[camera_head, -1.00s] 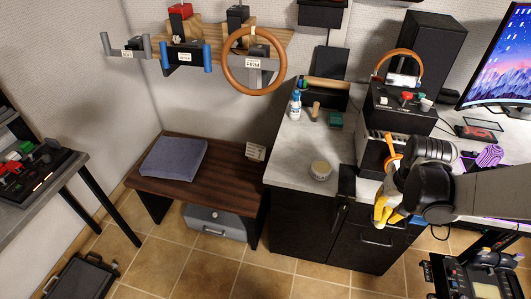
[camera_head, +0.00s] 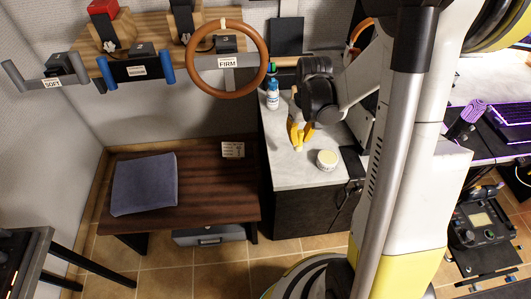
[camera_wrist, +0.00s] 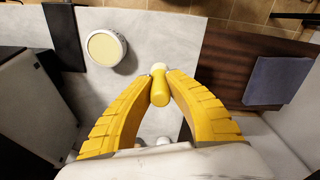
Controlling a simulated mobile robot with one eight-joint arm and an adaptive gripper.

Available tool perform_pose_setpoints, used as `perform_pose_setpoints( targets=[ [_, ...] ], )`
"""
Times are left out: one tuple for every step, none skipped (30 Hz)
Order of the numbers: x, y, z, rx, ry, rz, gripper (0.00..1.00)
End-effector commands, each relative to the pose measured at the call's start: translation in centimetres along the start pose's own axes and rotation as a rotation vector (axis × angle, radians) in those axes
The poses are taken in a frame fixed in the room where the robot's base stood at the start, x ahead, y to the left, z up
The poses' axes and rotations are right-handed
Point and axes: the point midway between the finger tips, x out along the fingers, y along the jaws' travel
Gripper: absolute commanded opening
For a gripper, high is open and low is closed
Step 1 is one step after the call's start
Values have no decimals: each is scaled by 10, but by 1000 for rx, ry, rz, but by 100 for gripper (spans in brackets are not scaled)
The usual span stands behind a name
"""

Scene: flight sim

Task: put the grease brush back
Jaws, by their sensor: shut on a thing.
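My gripper (camera_head: 299,136) is over the light grey counter (camera_head: 300,175), fingers pointing down. In the wrist view its yellow fingers (camera_wrist: 160,80) are closed around a small yellowish cylindrical handle with a pale end, which I take to be the grease brush (camera_wrist: 160,92). Most of the brush is hidden behind the fingers; its bristles cannot be made out. The round pale-topped grease tin (camera_head: 327,159) stands on the counter to the right of the gripper. In the wrist view the tin (camera_wrist: 105,48) is at the upper left, apart from the fingers.
A blue-and-white bottle (camera_head: 272,95) stands on the counter behind and left of the gripper. The steering wheel (camera_head: 228,60) labelled FIRM hangs above. My arm hides the counter's right part.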

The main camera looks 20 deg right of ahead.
Motion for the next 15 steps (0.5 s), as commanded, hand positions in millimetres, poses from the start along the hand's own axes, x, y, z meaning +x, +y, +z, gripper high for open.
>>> perform_pose_setpoints(
  targets=[
    [-10, 18, 5, 9, -1, 1, 0],
    [-12, 28, 8, 8, -1, 1, 0],
    [-15, 40, 12, 7, -1, 1, 0],
    [-18, 49, 15, 6, -1, 1, 0],
    [-20, 58, 18, 5, -1, 1, 0],
    [-23, 70, 23, 4, -1, 1, 0],
    [-25, 77, 26, 3, -1, 0, 0],
    [-27, 85, 30, 2, 0, 0, 0],
    [-29, 93, 34, 0, 0, 0, 0],
    [-30, 99, 37, -1, 0, 0, 0],
    [-31, 103, 39, -3, 0, 0, 0],
    [-32, 108, 41, -4, 0, 0, 0],
    [-31, 109, 42, -6, 0, 0, 0],
    [-30, 109, 43, -8, 1, -1, 0],
    [-27, 107, 43, -10, 1, -1, 0]
  ],
)
